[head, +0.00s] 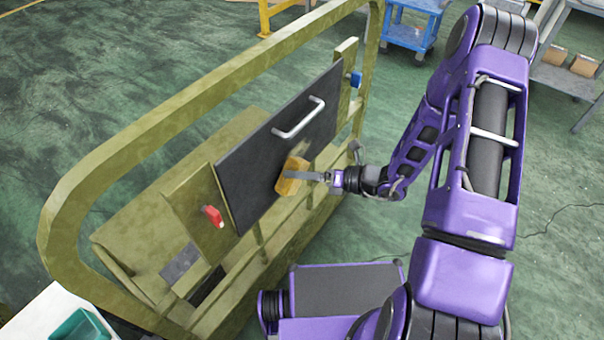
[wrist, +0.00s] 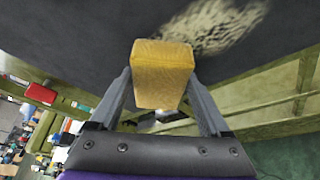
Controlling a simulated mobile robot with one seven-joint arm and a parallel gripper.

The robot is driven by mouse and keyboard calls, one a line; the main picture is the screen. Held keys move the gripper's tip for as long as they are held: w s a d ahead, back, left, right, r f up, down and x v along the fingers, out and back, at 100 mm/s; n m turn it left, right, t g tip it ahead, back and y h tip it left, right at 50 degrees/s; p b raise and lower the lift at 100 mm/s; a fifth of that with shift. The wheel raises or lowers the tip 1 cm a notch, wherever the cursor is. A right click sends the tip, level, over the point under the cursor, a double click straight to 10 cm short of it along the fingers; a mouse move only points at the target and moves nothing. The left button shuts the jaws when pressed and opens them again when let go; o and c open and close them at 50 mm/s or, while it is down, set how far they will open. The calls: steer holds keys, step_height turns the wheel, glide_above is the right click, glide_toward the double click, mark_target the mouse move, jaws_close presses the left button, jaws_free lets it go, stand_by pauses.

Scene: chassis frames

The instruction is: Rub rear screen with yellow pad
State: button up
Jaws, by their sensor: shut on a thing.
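The rear screen (head: 262,160) is a dark grey panel with a pale handle (head: 299,118), set upright in the olive chassis frame. The yellow pad (head: 291,177) is at the lower middle of the screen in the head view. My gripper (head: 318,176) is shut on the yellow pad, which also shows between the two fingers in the wrist view (wrist: 162,75). The pad is against or very close to the screen; I cannot tell if it touches. A pale, blotchy smear (wrist: 215,25) shows on the dark screen beyond the pad in the wrist view.
The olive frame's rails (head: 150,125) surround the screen. A red part (head: 213,215) sits at its lower left and a blue part (head: 356,79) at its upper right. A blue cart (head: 408,36) stands behind. A teal bin (head: 82,325) is at the lower left.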

mark_target(310, 164)
steer(key=shift+w+a, duration=0.5)
steer(key=shift+a, duration=0.15)
steer(key=shift+w+d, duration=1.15)
steer(key=shift+w, duration=0.1)
steer(key=shift+w+d, duration=0.55)
steer(key=shift+w, duration=0.25)
steer(key=shift+w+d, duration=0.5)
steer(key=shift+w, duration=0.3)
steer(key=shift+w+d+b, duration=0.4)
steer(key=shift+w+d, duration=0.65)
steer(key=shift+w, duration=0.2)
steer(key=shift+w+d+b, duration=0.4)
steer(key=shift+w+d, duration=0.6)
steer(key=shift+w, duration=0.25)
steer(key=shift+s+a+p, duration=0.55)
steer(key=shift+s+a, duration=0.9)
steer(key=shift+s, duration=0.35)
steer(key=shift+s+a+p, duration=0.5)
steer(key=shift+s+a, duration=0.9)
steer(key=shift+s, duration=0.4)
steer(key=shift+s+a+p, duration=0.55)
steer(key=shift+s+a, duration=0.9)
steer(key=shift+s, duration=0.35)
steer(key=shift+s+d+p, duration=0.25)
steer(key=shift+s+d, duration=0.65)
steer(key=shift+d, duration=0.35)
steer(key=shift+s+d+p, duration=0.2)
steer(key=shift+s+d, duration=0.7)
steer(key=shift+d, duration=0.3)
